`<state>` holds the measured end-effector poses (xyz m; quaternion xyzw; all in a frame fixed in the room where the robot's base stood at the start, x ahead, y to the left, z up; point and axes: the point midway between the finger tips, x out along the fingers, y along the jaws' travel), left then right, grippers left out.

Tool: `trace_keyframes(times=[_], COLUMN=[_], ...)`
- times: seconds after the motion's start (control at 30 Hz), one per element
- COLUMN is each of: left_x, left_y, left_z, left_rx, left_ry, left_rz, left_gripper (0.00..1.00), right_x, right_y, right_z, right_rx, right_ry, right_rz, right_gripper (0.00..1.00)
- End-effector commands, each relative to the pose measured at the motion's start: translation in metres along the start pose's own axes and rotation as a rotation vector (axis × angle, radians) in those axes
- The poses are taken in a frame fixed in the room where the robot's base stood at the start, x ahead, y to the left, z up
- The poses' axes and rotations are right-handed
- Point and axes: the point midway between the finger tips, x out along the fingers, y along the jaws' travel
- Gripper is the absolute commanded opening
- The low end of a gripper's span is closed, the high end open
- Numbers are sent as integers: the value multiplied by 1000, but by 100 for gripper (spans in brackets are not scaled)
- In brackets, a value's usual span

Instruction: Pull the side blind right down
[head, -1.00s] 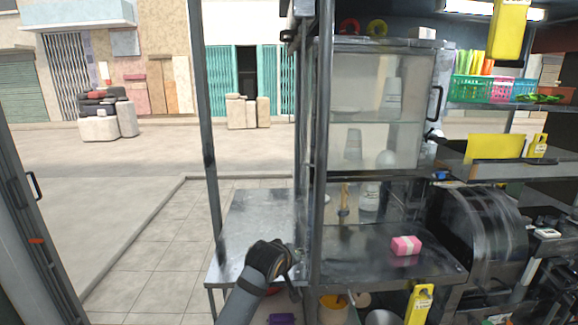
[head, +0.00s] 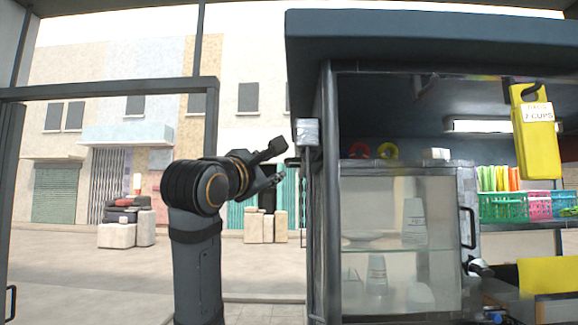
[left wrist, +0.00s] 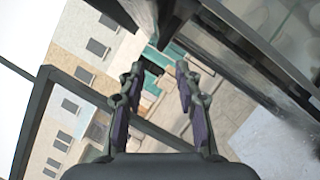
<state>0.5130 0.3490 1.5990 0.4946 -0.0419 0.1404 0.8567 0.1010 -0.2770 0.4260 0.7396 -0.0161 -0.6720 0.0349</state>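My left gripper (head: 277,168) is raised in the head view, just left of the stall's front post (head: 328,190). In the left wrist view its two fingers (left wrist: 158,70) stand apart with nothing between them, so it is open and empty. A small silver box (head: 307,132) is fixed to the post under the roof edge, slightly above and right of the fingertips. A thin dark line hangs below this box beside the post. I cannot pick out a lowered blind sheet on this side; the opening left of the post shows the street. My right gripper is not in view.
A dark roof edge (head: 430,40) overhangs the stall. A glass cabinet (head: 400,240) stands right of the post. A yellow tag (head: 536,130) hangs at the right. A dark door frame (head: 110,90) stands at the left. The space left of my arm is open.

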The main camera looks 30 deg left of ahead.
Motion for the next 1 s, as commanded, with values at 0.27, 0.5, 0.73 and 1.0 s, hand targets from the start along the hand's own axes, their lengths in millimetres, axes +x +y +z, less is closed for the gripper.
trace_keyframes(times=[0.27, 0.5, 0.73, 1.0], left_x=[57, 93, 100, 100], left_y=[4, 2, 0, -1], left_z=[3, 2, 0, 0], left_rx=[2, 2, 3, 3], left_ry=[3, 1, 0, 0], left_rz=[-6, -3, 0, 0], left_gripper=[34, 34, 34, 15], right_x=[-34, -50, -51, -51], right_y=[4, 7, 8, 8], right_z=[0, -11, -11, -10], right_rx=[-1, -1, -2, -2], right_ry=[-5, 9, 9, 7], right_rz=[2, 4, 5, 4], right_gripper=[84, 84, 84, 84])
